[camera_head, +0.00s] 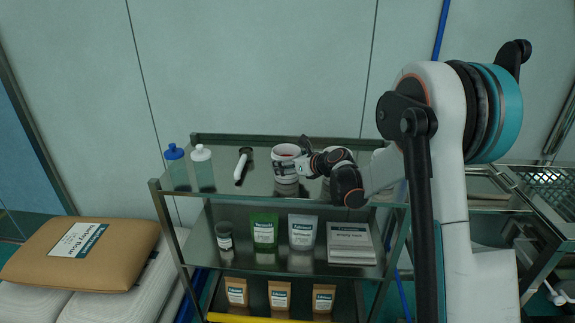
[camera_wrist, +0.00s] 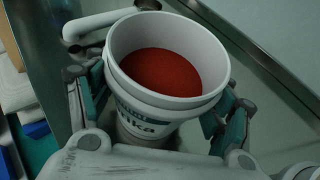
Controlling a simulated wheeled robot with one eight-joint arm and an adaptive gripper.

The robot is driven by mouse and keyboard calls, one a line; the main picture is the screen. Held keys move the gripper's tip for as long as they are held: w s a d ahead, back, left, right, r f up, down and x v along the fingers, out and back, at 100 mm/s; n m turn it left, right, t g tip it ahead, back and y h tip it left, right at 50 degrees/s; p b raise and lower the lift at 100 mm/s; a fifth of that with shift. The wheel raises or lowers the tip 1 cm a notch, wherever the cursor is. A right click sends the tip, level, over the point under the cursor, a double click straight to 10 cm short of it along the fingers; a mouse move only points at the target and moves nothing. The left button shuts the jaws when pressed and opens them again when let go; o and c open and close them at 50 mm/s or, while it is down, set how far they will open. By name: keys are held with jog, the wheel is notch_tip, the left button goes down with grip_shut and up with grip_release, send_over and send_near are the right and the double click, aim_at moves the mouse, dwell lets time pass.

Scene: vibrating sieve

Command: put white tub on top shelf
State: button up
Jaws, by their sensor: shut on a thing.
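The white tub (camera_head: 286,152) is at the top shelf (camera_head: 265,185) of the metal rack, right of a white-handled scoop. In the wrist view the tub (camera_wrist: 165,98) is upright, open at the top, and filled with red powder (camera_wrist: 160,72). My gripper (camera_head: 305,160) reaches it from the right in the head view. In the wrist view the fingers of my gripper (camera_wrist: 165,110) are shut on the tub from both sides. Whether the tub's base touches the shelf cannot be told.
Left on the top shelf stand a blue-capped bottle (camera_head: 176,168), a white-capped bottle (camera_head: 202,168) and the scoop (camera_head: 242,166). Lower shelves hold pouches, a jar (camera_head: 224,236) and a white box (camera_head: 350,243). A brown sack (camera_head: 80,253) lies left of the rack.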

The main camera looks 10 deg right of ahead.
jog(key=o, duration=1)
jog(key=shift+c, duration=0.2)
jog(key=shift+s+r, duration=0.15)
jog(key=shift+r, duration=0.05)
jog(key=p+v, duration=0.3)
jog(key=v, duration=0.8)
jog(key=shift+s+d, duration=0.25)
jog(key=shift+s, duration=0.05)
